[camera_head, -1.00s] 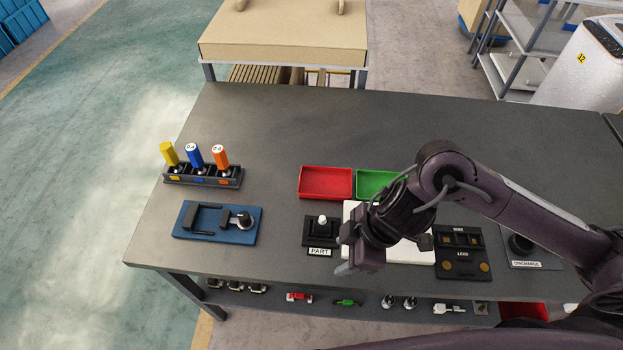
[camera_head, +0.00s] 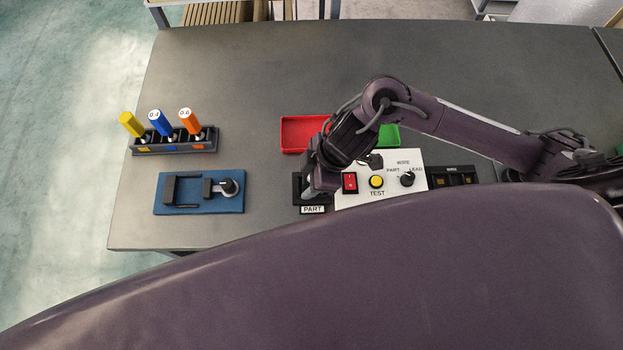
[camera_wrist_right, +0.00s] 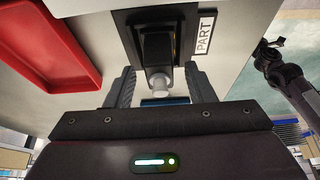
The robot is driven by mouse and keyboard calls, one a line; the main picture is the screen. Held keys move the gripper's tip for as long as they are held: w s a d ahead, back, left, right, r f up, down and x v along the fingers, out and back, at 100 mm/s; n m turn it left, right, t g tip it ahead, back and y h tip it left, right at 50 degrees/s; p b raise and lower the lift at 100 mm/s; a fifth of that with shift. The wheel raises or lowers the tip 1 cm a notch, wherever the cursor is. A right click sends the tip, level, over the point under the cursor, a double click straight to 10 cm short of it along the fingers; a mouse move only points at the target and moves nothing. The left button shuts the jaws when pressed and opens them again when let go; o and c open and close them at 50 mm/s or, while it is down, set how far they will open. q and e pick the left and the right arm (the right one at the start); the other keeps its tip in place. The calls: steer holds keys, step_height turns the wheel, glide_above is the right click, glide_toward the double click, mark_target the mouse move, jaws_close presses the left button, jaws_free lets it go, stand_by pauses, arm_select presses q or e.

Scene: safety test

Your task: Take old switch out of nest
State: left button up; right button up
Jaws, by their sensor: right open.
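The old switch (camera_wrist_right: 158,42) is a dark block with a pale round knob, sitting in the black nest (camera_wrist_right: 131,38) marked PART. In the head view my right gripper (camera_head: 308,190) is down at the nest (camera_head: 298,185) and hides most of the switch. In the right wrist view my right gripper (camera_wrist_right: 161,85) is open, with one finger on each side of the pale knob and visible gaps between. My left gripper (camera_wrist_right: 269,46) seems to hang at the right of the wrist view, small and dark; its jaws cannot be made out.
A white test panel (camera_head: 392,188) with a red rocker adjoins the nest on the right. A red tray (camera_head: 297,135) and a green tray (camera_head: 390,135) lie behind. A blue fixture (camera_head: 197,205) and a driver rack (camera_head: 175,146) stand left. Bare table lies between.

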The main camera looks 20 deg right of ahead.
steer(key=shift+a+f, duration=0.1)
steer(key=shift+f, duration=0.15)
jaws_close()
steer(key=shift+r, duration=0.1)
